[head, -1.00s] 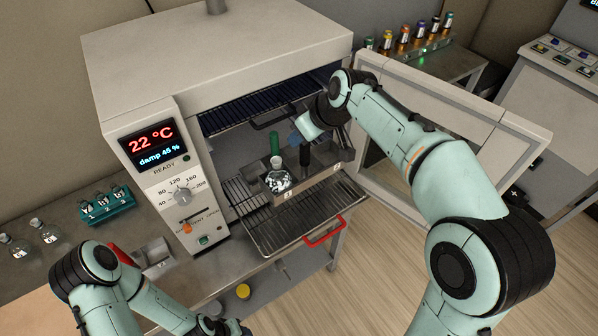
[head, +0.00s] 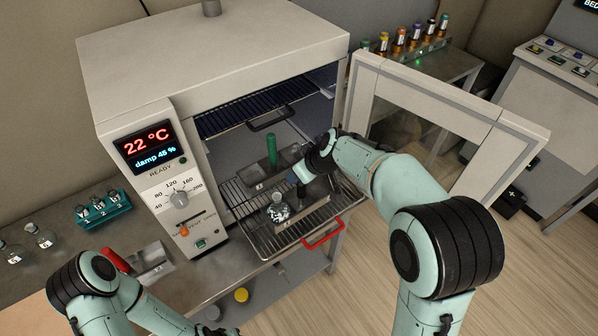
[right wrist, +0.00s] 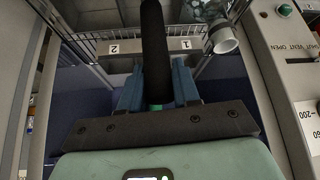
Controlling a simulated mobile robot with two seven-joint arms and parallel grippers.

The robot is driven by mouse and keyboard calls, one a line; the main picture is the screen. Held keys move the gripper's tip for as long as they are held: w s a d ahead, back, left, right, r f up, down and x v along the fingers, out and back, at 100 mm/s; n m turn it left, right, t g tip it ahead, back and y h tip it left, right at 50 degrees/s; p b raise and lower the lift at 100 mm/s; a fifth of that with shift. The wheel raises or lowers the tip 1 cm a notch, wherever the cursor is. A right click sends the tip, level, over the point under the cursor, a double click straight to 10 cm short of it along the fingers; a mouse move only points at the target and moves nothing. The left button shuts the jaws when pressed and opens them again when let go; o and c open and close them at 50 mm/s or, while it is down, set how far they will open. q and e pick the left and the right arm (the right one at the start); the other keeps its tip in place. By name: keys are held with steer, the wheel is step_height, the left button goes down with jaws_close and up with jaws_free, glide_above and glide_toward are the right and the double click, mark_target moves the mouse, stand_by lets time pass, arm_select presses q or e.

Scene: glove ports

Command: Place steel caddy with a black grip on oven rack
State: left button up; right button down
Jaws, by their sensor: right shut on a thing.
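The steel caddy (head: 318,194) is over the pulled-out oven rack (head: 285,240); I cannot tell whether it touches the wires. A clear flask (head: 278,212) sits in its left compartment. My right gripper (head: 295,177) is shut on the caddy's black grip, which stands up between the blue fingers in the right wrist view (right wrist: 152,45). Labels 1 and 2 show there on the caddy wall (right wrist: 150,50). My left arm is at lower left; its gripper (head: 222,331) is barely visible at the bottom edge, its jaws unclear.
A caddy with a green grip (head: 271,150) stands behind on the left of the rack. The oven door (head: 440,130) is open to the right. A red handle (head: 323,234) is on the rack's front. A red-gripped caddy (head: 150,259) is on the counter.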

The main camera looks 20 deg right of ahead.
steer(key=shift+w+r, duration=0.1)
steer(key=shift+w, duration=0.1)
steer(key=c, duration=1.2)
jaws_free()
steer(key=shift+f, duration=0.3)
steer(key=o, duration=0.4)
steer(key=shift+r, duration=0.1)
